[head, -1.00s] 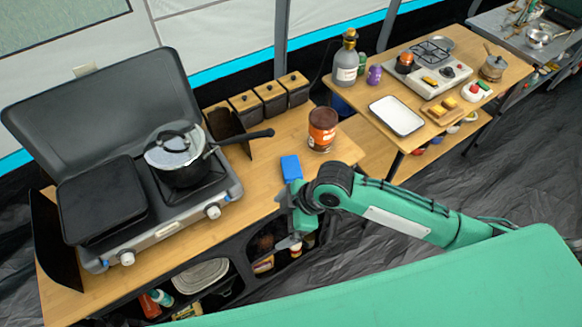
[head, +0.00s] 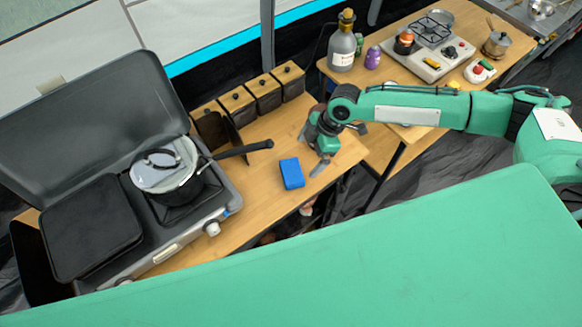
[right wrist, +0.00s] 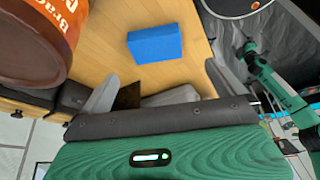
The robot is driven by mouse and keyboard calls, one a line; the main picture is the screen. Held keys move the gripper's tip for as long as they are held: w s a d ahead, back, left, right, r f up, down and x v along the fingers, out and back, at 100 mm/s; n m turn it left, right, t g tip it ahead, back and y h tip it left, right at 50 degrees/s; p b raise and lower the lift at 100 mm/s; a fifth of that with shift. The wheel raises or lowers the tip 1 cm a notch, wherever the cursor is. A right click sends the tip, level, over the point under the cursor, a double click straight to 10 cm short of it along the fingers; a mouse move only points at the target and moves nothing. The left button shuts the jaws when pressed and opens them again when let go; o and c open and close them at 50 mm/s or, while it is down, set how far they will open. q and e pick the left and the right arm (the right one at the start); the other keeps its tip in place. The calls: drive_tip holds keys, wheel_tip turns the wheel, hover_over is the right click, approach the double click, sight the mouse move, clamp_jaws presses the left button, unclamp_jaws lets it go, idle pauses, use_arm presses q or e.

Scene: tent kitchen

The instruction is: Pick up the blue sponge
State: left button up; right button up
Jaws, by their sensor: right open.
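The blue sponge (head: 292,173) lies flat on the wooden counter, right of the camping stove. It also shows in the right wrist view (right wrist: 155,46), ahead of the fingers and apart from them. My right gripper (head: 338,150) is above the counter's right end, to the right of the sponge. In the right wrist view its two grey fingers (right wrist: 161,88) are spread wide with nothing between them. My left gripper is not in view; a green arm part of mine shows at the right of the wrist view.
An orange-brown can (right wrist: 42,38) stands close to the right gripper in the wrist view; the arm mostly hides it in the head view. The stove (head: 160,245) bears a lidded pot (head: 165,172), its handle reaching toward the sponge. Wooden-lidded canisters (head: 263,93) line the back.

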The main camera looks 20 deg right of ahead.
sight(293, 171)
drive_tip(key=x, duration=0.3)
drive_tip(key=p+x, duration=0.1)
drive_tip(key=x, duration=0.1)
drive_tip(key=shift+w, duration=0.35)
drive_tip(key=shift+s+a+f+p, duration=0.1)
drive_tip(key=shift+a+f+p, duration=0.2)
drive_tip(key=shift+p, duration=0.25)
drive_tip(key=p+x, duration=0.1)
drive_tip(key=x, duration=0.1)
drive_tip(key=p+x, duration=0.1)
drive_tip(key=shift+w+a+f, duration=0.2)
drive_tip(key=shift+w+f, duration=0.05)
drive_tip(key=shift+f, duration=0.05)
drive_tip(key=shift+s+f, duration=0.1)
drive_tip(key=shift+f, duration=0.35)
drive_tip(key=c, duration=0.9)
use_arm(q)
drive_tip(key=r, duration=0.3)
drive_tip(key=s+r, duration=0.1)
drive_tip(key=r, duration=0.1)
use_arm(e)
drive_tip(key=shift+o, duration=0.2)
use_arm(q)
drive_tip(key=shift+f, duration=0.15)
use_arm(e)
drive_tip(key=shift+r, duration=0.15)
